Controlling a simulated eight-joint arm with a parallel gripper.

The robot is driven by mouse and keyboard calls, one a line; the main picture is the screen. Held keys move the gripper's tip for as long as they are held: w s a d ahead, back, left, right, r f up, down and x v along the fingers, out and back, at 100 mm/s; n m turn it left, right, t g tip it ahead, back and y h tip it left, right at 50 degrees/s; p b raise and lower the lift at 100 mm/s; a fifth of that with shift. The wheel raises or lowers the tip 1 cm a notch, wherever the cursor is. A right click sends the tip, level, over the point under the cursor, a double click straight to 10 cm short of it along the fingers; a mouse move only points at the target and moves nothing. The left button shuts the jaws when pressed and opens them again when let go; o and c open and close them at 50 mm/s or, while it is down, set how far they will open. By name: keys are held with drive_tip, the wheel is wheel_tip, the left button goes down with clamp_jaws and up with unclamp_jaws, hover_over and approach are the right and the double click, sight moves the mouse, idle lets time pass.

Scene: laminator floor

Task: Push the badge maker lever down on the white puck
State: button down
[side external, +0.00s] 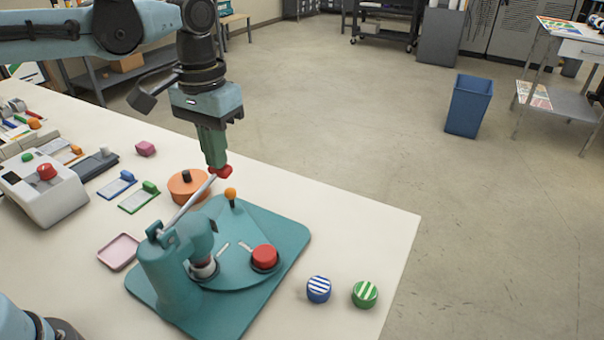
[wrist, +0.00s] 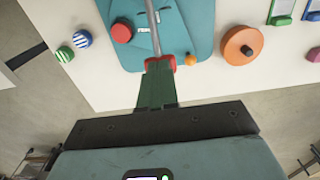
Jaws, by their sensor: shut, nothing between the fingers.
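The badge maker (side external: 285,235) is a teal press on a flat base. Its metal lever (side external: 188,203) slants up from the pivot to a red end piece (side external: 221,172). My gripper (side external: 217,164) is shut and empty, pointing down with its green fingertips at that red piece. They look in contact, but a small gap cannot be ruled out. In the wrist view the lever (wrist: 153,30) runs away from my fingertips (wrist: 158,68). A pale, partly hidden cylinder (side external: 203,268) sits under the press head; I cannot tell whether it is the white puck.
A red puck (side external: 264,256) sits on the base, near an orange-knobbed handle (side external: 231,194). An orange round container (side external: 187,187) stands close behind the lever. Blue-striped (side external: 318,289) and green-striped (side external: 365,294) pucks lie at right. A pink tray (side external: 118,252) is at left.

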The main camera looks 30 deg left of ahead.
sight(220, 174)
drive_tip(key=shift+f, duration=2.5)
drive_tip(key=shift+r, duration=5.55)
drive_tip(key=s+a+f+t, duration=0.6)
drive_tip(key=a+f, duration=0.3)
drive_tip(key=f, duration=0.2)
drive_tip(key=shift+s+f+t, duration=0.35)
drive_tip(key=shift+s+t, duration=0.05)
drive_tip(key=shift+t, duration=0.2)
